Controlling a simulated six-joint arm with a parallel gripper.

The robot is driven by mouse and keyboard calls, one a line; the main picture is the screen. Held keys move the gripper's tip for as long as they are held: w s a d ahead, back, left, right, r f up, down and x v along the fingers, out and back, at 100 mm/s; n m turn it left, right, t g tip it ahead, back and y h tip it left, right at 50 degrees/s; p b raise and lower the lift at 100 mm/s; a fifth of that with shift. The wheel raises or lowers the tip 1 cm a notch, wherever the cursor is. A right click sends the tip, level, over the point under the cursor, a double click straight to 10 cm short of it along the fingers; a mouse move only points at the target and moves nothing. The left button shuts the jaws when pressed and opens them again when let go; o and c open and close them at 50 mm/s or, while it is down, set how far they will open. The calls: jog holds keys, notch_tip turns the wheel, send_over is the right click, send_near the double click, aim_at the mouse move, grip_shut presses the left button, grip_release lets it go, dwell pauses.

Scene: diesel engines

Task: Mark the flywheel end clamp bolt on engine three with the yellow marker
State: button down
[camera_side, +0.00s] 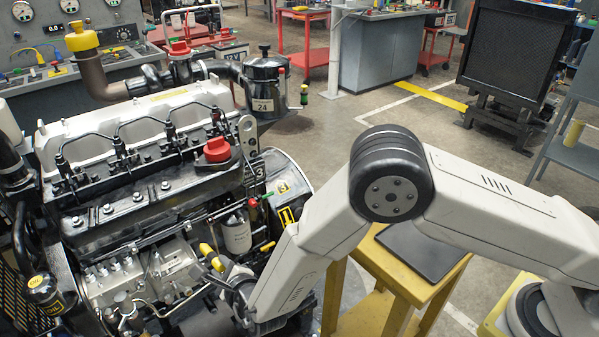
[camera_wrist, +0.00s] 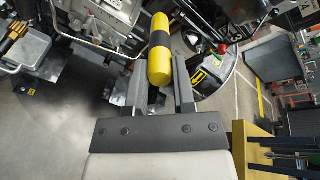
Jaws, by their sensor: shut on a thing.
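My gripper (camera_wrist: 165,75) is shut on the yellow marker (camera_wrist: 160,62), a yellow cylinder with a black band, in the wrist view. In the side view my gripper (camera_side: 222,275) is low at the engine's near side, with the marker's yellow end (camera_side: 206,249) showing at it. I cannot pick out the clamp bolt for certain.
A red cap (camera_side: 217,150) and metal fuel pipes stand up from the engine. A white filter (camera_side: 236,232) is close to my gripper. A yellow stand with a dark top (camera_side: 428,250) is to the right.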

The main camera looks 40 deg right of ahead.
aim_at(210, 258)
jog(key=shift+w, duration=3.2)
jog(key=shift+w+a+r, duration=0.15)
jog(key=shift+a, duration=0.25)
dwell(1.4)
jog(key=shift+s, duration=1.05)
jog(key=shift+s, duration=2.35)
